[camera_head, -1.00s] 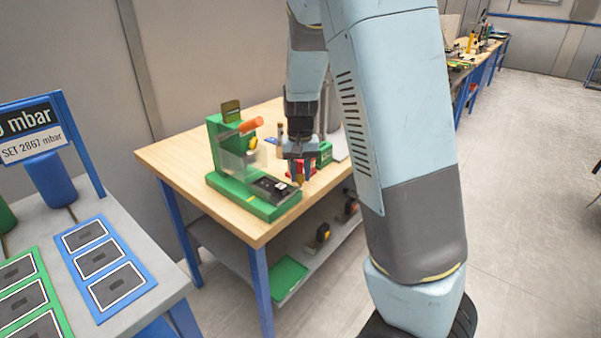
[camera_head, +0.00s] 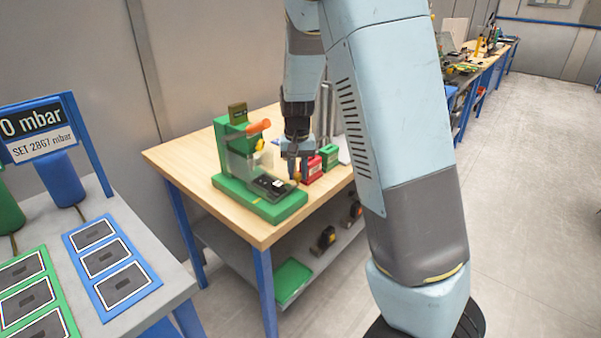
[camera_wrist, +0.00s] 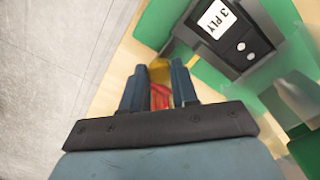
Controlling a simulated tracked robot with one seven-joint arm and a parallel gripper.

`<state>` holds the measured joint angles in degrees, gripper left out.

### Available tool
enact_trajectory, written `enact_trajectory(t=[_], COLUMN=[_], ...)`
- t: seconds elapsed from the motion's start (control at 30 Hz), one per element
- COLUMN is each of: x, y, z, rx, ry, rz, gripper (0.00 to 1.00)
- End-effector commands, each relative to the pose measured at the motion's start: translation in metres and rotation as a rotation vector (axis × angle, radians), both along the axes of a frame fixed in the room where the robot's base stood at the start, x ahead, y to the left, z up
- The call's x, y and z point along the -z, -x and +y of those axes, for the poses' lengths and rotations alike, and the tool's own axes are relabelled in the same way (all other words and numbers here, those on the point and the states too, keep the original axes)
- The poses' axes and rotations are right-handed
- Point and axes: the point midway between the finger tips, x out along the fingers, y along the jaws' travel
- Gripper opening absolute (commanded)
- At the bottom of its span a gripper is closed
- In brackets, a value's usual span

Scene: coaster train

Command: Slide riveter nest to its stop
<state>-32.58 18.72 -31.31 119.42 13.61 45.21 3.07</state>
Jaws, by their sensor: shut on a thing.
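The green riveter (camera_head: 235,165) stands on the wooden bench, with an orange handle (camera_head: 258,127) on its upper part. Its dark nest (camera_head: 272,187) lies on the green base; in the wrist view the nest (camera_wrist: 228,52) bears a white "3 PLY" label and two pale round spots. My gripper (camera_head: 297,173) is at the right end of the nest, pointing down. In the wrist view my gripper (camera_wrist: 158,76) is shut on a yellow knob (camera_wrist: 160,70) beside the nest's end. The fingers hide the knob's sides. I cannot tell how far the nest is from its stop.
A red box (camera_head: 312,169) and a green box (camera_head: 329,157) stand close to the right of my gripper. The bench (camera_head: 190,158) has bare wood left of the riveter. A lower shelf holds a green tray (camera_head: 291,280). Another table with cards stands at the left.

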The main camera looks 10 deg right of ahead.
Motion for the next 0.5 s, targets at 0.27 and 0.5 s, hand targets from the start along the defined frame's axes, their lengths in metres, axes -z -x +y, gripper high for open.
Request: enact_trajectory(t=[0.27, 0.5], x=[-0.0001, -0.0001], y=[0.0001, 0.0002], z=[-0.0002, -0.0003], rx=[0.0, 0.0], ry=[0.0, 0.0], rz=[0.0, 0.0], gripper=[0.53, 0.55])
